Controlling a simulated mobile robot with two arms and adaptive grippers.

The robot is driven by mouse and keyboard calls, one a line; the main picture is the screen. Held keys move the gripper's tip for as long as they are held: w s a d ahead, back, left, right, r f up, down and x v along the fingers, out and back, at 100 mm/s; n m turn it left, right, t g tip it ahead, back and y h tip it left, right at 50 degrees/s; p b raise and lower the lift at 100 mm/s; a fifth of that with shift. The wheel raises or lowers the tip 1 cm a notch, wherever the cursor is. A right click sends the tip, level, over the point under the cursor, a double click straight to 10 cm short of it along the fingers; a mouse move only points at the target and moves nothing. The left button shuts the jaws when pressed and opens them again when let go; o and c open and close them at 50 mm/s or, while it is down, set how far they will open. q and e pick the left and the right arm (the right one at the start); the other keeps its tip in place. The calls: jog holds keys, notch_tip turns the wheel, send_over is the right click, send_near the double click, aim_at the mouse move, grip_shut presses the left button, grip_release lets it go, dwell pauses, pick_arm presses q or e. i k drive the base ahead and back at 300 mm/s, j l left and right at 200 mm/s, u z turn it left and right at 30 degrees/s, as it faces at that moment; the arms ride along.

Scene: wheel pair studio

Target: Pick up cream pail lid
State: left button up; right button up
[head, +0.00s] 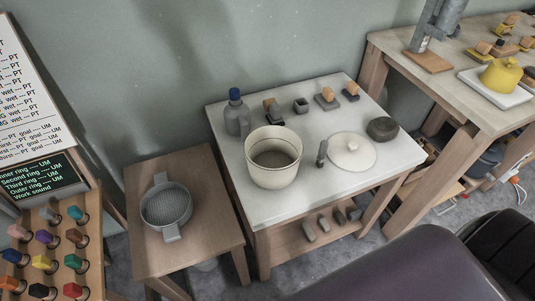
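The cream pail lid (352,151) lies flat on the white-topped table, a round cream disc with a small knob at its centre. The cream pail (274,158) stands open to its left, with a dark band inside and something brownish at the bottom. The lid and pail are apart. Neither of my grippers shows in the head view.
A small dark tool (322,153) stands between pail and lid. A dark round stone-like object (382,129) sits close behind the lid at right. A grey bottle (237,114) and several small blocks stand behind. A grey sieve (166,206) rests on the lower wooden table (205,174).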

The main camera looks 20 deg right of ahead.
aim_at(350, 152)
jog(key=z, duration=1.5)
